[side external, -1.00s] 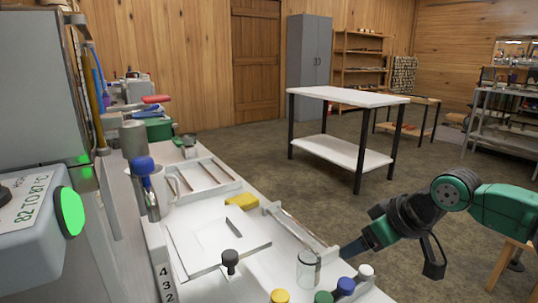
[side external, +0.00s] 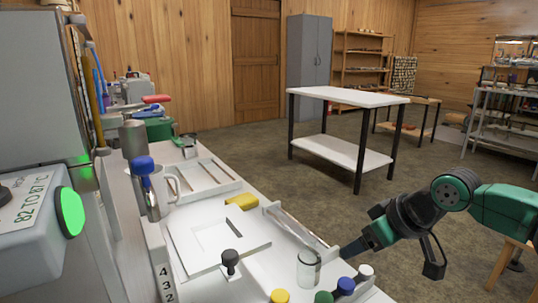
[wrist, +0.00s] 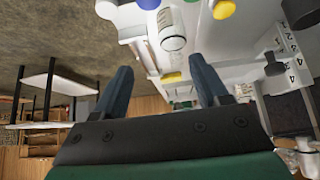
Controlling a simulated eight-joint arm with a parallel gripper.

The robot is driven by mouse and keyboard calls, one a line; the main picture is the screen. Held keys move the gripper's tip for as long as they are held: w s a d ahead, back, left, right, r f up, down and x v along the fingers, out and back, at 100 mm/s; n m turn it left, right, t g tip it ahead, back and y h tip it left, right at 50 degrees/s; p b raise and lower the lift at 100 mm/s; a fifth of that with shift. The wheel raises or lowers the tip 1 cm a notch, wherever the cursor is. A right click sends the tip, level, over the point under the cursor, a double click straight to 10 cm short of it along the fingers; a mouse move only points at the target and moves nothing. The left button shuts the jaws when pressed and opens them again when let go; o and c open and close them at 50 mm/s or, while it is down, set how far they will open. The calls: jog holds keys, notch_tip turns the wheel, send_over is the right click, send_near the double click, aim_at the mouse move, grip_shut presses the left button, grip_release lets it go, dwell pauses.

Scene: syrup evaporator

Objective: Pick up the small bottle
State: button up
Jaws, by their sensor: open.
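A small clear glass bottle (side external: 308,268) stands upright at the near right of the white bench, by its edge. In the wrist view, which is upside down, the clear bottle (wrist: 172,32) shows above and beyond the space between my fingers. My gripper (side external: 352,247) is just right of the bottle at the bench edge, pointing left and apart from it in the picture. In the wrist view my gripper (wrist: 162,72) has its two dark fingers spread with nothing between them.
Yellow (side external: 280,296), green (side external: 323,297), blue (side external: 346,286) and white (side external: 366,271) caps stand close in front of the bottle. A black-knobbed piece (side external: 230,260) and white tray (side external: 215,238) lie left. A raised rail (side external: 290,225) runs along the bench edge behind.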

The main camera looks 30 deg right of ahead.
notch_tip(320, 180, up, 5)
jog(key=m+g+h, duration=0.2)
jog(key=m+h, duration=1)
jog(key=m, duration=0.1)
send_over(313, 238)
jog(key=s+a, duration=0.2)
jog(key=a, duration=0.3)
jog(key=f, duration=0.5)
jog(key=d+f, duration=0.1)
jog(key=f, duration=0.2)
jog(key=shift+w+f, duration=0.2)
jog(key=shift+f, duration=0.15)
jog(key=shift+x, duration=2.95)
grip_shut()
